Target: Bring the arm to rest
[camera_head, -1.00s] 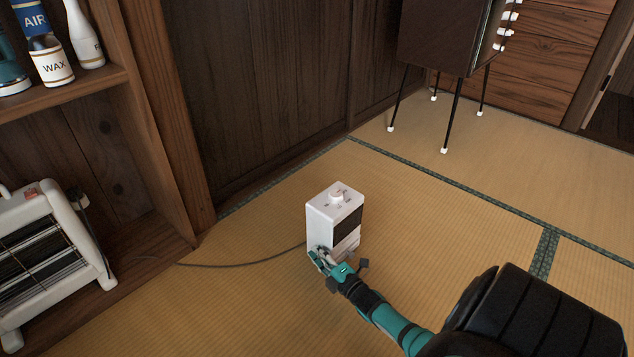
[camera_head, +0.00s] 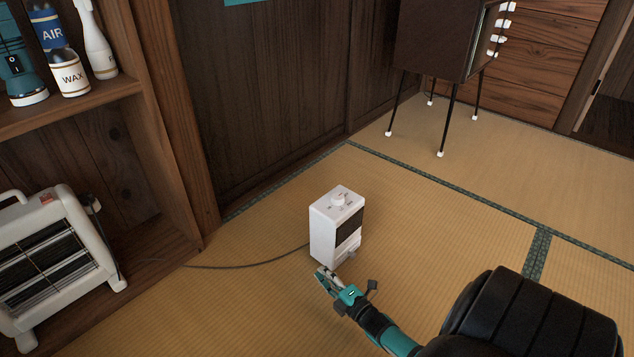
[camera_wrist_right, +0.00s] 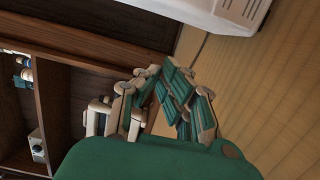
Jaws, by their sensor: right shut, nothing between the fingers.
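My right gripper (camera_head: 324,276) is shut and empty. It is just in front of the lower front corner of a white box-shaped device (camera_head: 323,234) that stands upright on the tatami. The device has a knob on top and a dark panel on one side. In the right wrist view my gripper's fingertips (camera_wrist_right: 172,80) meet, with nothing between them. The device's white edge (camera_wrist_right: 225,14) is at the top of that view, apart from the fingers. My left gripper is not in view.
A wooden shelf (camera_head: 75,108) with bottles stands at the left, a white heater (camera_head: 45,265) below it. A dark cabinet on thin legs (camera_head: 433,40) stands at the back. A cord (camera_head: 245,266) runs from the device leftward. The tatami (camera_head: 440,230) to the right is mostly clear.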

